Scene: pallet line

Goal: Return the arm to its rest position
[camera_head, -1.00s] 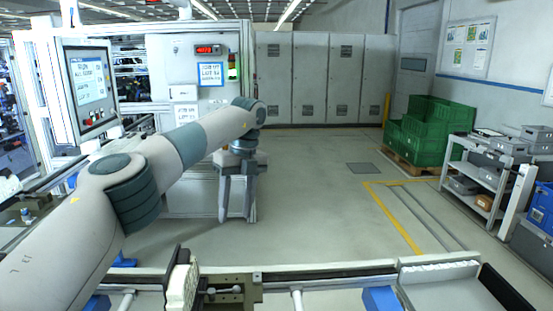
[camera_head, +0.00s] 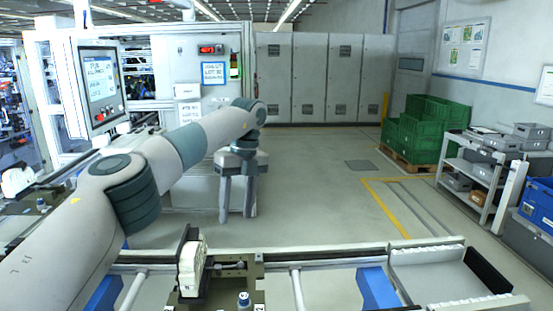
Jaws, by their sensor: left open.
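My left arm (camera_head: 150,185) comes in from the left and reaches across to the middle of the view. My left gripper (camera_head: 237,215) hangs down at its end with two grey fingers apart and nothing between them. It is in front of the grey machine cabinet and above the conveyor line, clear of the parts there. My right gripper does not show.
A conveyor rail (camera_head: 330,257) crosses the front, carrying a fixture with a whitish part (camera_head: 190,268). A grey tray (camera_head: 440,275) is at right. A control screen (camera_head: 99,78) stands at left. Green crates (camera_head: 420,130) and a shelf cart (camera_head: 480,175) stand beyond open floor.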

